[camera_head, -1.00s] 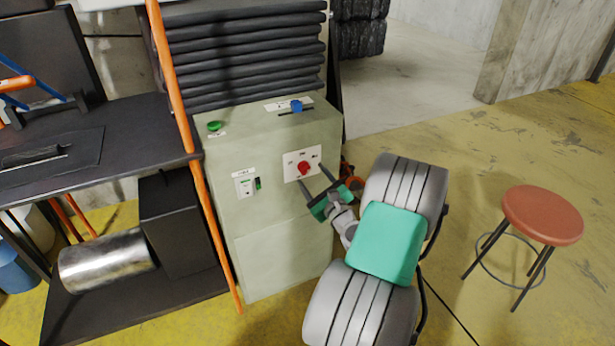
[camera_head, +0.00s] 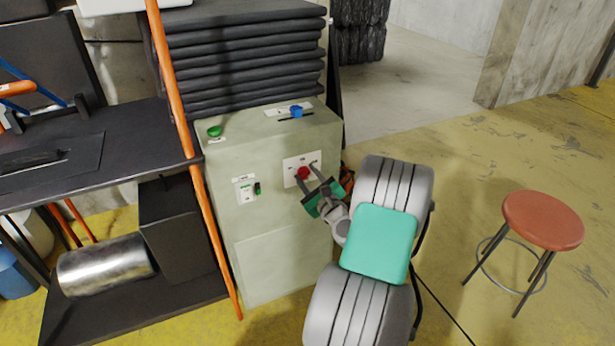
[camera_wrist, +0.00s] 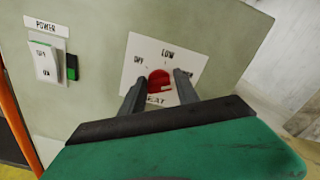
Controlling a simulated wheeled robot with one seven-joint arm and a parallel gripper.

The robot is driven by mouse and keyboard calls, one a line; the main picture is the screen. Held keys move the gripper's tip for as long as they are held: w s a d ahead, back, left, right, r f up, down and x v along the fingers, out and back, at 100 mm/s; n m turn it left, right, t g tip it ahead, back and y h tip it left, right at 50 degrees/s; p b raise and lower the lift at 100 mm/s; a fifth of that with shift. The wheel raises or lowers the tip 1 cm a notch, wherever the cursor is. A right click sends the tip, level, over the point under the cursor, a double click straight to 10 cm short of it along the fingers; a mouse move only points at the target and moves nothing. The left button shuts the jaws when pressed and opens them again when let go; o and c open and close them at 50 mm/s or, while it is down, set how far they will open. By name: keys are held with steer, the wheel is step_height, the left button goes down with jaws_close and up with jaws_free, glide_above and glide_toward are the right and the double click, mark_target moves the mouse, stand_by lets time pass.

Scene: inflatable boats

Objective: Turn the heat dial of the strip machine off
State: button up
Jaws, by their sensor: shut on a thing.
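The strip machine (camera_head: 277,220) is a pale green cabinet in the middle of the head view. Its red heat dial (camera_head: 303,173) sits on a white plate on the front face. In the wrist view the dial (camera_wrist: 159,82) is between my gripper's two grey fingers, on a plate (camera_wrist: 150,52) marked OFF at left, LOW at top and a partly hidden label at right. My gripper (camera_head: 307,184) is shut on the dial. The dial's exact pointer setting is hard to tell.
A POWER switch (camera_wrist: 45,62) is left of the dial plate. A green button (camera_head: 214,131) and a blue slider knob (camera_head: 296,110) are on top. An orange pole (camera_head: 183,130) leans at the left. A red stool (camera_head: 542,219) stands right, with open floor around it.

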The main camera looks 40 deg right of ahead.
jaws_close()
steer(key=shift+n, duration=0.4)
steer(key=n+b, duration=0.1)
steer(key=n, duration=0.1)
steer(key=n+b, duration=0.2)
steer(key=n, duration=0.1)
steer(key=shift+a+f+n, duration=0.15)
steer(key=shift+f+n, duration=0.1)
steer(key=shift+n, duration=0.05)
steer(key=n+b, duration=0.3)
steer(key=n, duration=0.1)
steer(key=shift+a+f+n, duration=0.1)
steer(key=shift+f+n, duration=0.05)
steer(key=shift+n, duration=0.15)
steer(key=n+b, duration=0.3)
steer(key=shift+f+n, duration=0.15)
steer(key=shift+n, duration=0.15)
steer(key=n+b, duration=0.6)
steer(key=shift+f+b, duration=0.25)
steer(key=shift+b, duration=0.1)
steer(key=n+b, duration=0.3)
steer(key=shift+r, duration=0.15)
steer(key=shift+n, duration=0.3)
